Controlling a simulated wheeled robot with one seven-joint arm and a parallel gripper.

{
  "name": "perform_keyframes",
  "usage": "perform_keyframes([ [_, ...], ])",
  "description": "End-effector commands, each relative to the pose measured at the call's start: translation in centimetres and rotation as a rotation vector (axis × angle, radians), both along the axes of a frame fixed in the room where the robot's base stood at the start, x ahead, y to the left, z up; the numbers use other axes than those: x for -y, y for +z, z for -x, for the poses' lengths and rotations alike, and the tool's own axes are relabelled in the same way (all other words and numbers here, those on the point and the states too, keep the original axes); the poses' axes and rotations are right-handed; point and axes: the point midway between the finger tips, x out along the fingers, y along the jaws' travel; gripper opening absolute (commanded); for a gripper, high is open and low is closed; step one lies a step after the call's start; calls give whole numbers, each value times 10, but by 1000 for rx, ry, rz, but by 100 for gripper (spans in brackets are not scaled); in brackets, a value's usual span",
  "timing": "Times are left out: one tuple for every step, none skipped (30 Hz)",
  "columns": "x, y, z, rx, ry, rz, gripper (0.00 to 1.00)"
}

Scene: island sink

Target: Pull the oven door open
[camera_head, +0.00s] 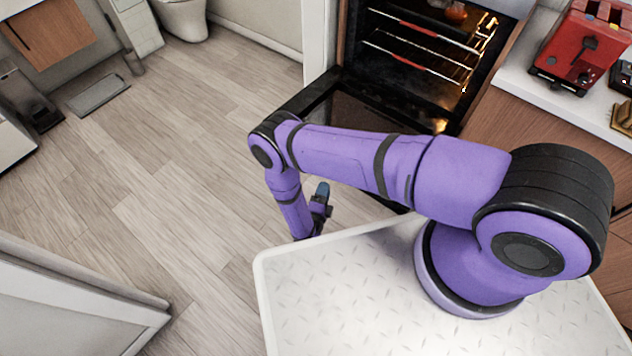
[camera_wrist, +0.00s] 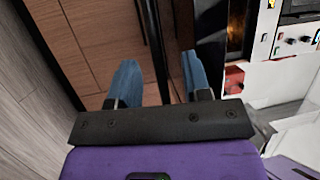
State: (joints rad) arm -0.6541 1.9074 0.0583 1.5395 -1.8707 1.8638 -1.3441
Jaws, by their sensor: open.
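The oven (camera_head: 420,55) stands at the top of the head view, its lit inside and racks showing. Its dark door (camera_head: 330,105) is swung down, well open, and my arm hides part of it. My gripper (camera_head: 320,195) is low, at the near side of the door, partly behind my wrist. In the wrist view my gripper (camera_wrist: 160,75) has its two blue fingers apart. A dark edge, perhaps of the door, runs between the fingers. I see no grip on it and cannot tell whether a finger touches it. I cannot make out the handle.
A counter with a red toaster-like appliance (camera_head: 580,45) is at the right, above wooden cabinet fronts (camera_head: 510,125). The wooden floor (camera_head: 150,150) at the left is mostly clear. A white wall edge (camera_head: 318,40) stands left of the oven. A pale panel (camera_head: 70,300) is at the lower left.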

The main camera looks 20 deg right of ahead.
Motion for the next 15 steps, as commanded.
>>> perform_keyframes([
  [5,-2,-1,-7,8,-2,44],
  [7,-3,-1,-9,13,-4,44],
  [8,-4,-3,-12,17,-5,44],
  [9,-4,-4,-13,20,-6,44],
  [10,-4,-5,-13,20,-6,44],
  [12,-3,-8,-12,20,-7,44],
  [13,-3,-10,-12,19,-7,44],
  [14,-2,-13,-11,19,-6,44],
  [17,-1,-18,-11,18,-6,44],
  [20,-1,-22,-12,17,-6,44],
  [22,0,-26,-11,17,-7,44],
  [26,1,-32,-11,16,-7,44],
  [29,2,-36,-11,16,-7,44],
  [32,2,-41,-11,18,-7,44],
  [36,3,-47,-12,16,-6,44],
])
